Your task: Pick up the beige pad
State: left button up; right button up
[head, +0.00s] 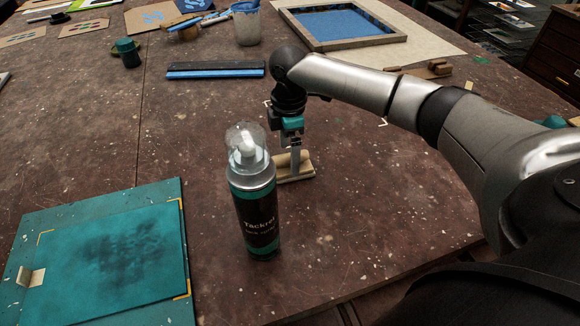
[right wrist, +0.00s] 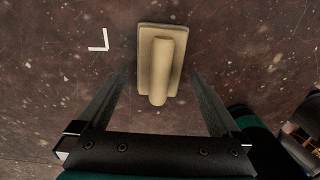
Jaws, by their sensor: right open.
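The beige pad (head: 300,174) lies flat on the table, behind and to the right of the spray can in the head view; the can and my gripper hide part of it. In the right wrist view the pad (right wrist: 147,36) is a rounded rectangular base with a bar-shaped handle on top. My right gripper (head: 295,168) points down over it, open and empty. In the right wrist view, my right gripper's fingers (right wrist: 159,76) are apart, one on each side of the handle's near end. I cannot tell the exact height above the pad. My left gripper is not in view.
A black and teal spray can (head: 258,208) with a clear cap stands upright close to the gripper. A teal board (head: 110,308) lies front left. A black and blue squeegee (head: 215,70) and a framed screen (head: 372,42) lie behind. The table between is mostly clear.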

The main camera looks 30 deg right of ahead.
aim_at(289, 154)
notch_tip(289, 154, down, 2)
jog(key=shift+f, duration=0.25)
jog(key=shift+r, duration=0.1)
jog(key=c, duration=1.2)
jog(key=shift+c, duration=0.2)
notch_tip(289, 154, up, 20)
jog(key=p, duration=0.3)
jog(key=shift+p, duration=0.35)
